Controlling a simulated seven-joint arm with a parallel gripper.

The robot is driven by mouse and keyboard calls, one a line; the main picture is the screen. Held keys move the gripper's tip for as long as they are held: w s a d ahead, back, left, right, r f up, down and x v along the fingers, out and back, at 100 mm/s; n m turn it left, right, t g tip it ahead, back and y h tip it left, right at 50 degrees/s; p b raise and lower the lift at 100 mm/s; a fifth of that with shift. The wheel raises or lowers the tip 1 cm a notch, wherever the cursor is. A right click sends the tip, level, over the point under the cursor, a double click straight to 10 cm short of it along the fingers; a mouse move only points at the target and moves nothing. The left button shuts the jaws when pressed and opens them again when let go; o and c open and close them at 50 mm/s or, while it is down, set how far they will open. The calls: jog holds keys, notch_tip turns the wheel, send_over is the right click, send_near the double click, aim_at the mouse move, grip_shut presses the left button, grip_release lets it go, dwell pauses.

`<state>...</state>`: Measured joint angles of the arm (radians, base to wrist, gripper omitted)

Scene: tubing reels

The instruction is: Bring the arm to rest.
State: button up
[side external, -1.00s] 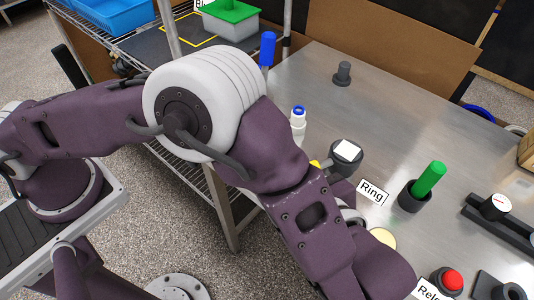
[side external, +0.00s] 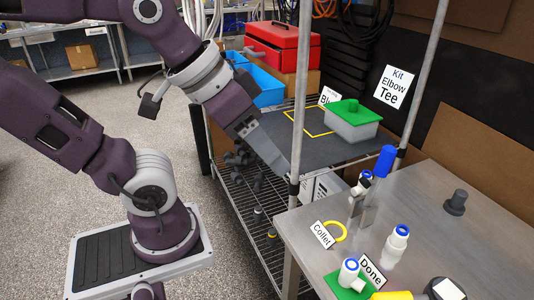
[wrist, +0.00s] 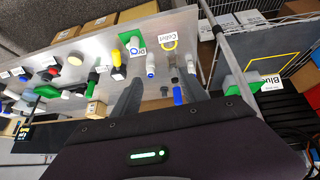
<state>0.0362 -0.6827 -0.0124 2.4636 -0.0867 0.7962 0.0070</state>
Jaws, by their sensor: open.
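My gripper (side external: 272,152) is at the left of the metal table, beside the wire shelf and partly behind its upright pole in the side view. Its grey fingers point down and to the right. In the wrist view the two fingers (wrist: 158,85) stand apart with nothing held between them. The metal table (side external: 400,215) lies beyond the fingers. White fittings with blue rings, one of them (side external: 396,243), stand upright on it. Another white fitting (side external: 349,272) is on the green pad (side external: 336,289) by the "Done" label. A yellow ring (side external: 336,231) is by the "Collet" label.
A grey bin with a green lid (side external: 352,113) sits on the dark shelf mat (side external: 285,135). A blue bin (side external: 262,84) and a red toolbox (side external: 283,46) stand behind. Shelf poles (side external: 300,100) rise near my gripper. A blue-topped part (side external: 385,160) stands at the table's far edge.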

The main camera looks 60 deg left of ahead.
jog(key=shift+g+y, duration=0.5)
jog(key=s+a+f, duration=0.2)
jog(key=s, duration=0.1)
jog(key=shift+a, duration=0.15)
dwell(0.6)
